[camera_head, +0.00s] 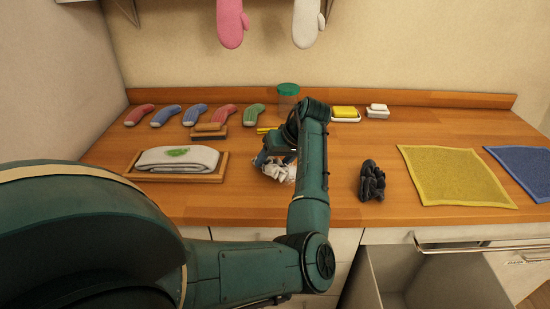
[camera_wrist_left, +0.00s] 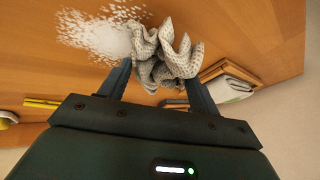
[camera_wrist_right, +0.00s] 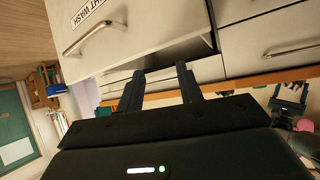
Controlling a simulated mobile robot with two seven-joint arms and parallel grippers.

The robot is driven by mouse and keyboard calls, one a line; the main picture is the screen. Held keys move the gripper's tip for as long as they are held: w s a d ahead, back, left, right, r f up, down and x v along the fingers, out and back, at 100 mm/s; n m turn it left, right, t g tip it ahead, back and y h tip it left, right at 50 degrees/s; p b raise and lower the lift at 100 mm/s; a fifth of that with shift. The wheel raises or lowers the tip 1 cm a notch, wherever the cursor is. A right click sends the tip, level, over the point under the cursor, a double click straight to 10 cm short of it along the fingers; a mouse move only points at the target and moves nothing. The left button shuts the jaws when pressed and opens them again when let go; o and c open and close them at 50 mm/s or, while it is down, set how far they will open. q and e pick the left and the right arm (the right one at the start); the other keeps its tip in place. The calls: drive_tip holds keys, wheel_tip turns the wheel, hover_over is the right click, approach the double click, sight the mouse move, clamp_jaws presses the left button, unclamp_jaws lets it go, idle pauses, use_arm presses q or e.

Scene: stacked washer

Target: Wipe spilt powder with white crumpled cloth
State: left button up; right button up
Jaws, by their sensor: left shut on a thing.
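The white crumpled cloth (camera_wrist_left: 168,55) is held between the fingers of my left gripper (camera_wrist_left: 160,72), just above or on the wooden counter. In the head view the cloth (camera_head: 284,173) shows under my left gripper (camera_head: 272,157), partly hidden by my arm. The spilt white powder (camera_wrist_left: 98,36) is a scattered patch right beside the cloth in the left wrist view. In the head view it is largely hidden by the gripper and cloth. My right gripper (camera_wrist_right: 160,85) is open and empty, in front of cabinet drawers.
A tray (camera_head: 132,175) with a folded white towel lies left of the cloth. A green-lidded jar (camera_head: 288,98) and soap dishes stand behind. A drawer (camera_wrist_right: 120,35) shows near my right gripper.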

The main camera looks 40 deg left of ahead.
use_arm(q)
drive_tip(key=shift+f, duration=0.55)
drive_tip(key=shift+c, duration=0.2)
drive_tip(key=shift+d, duration=0.1)
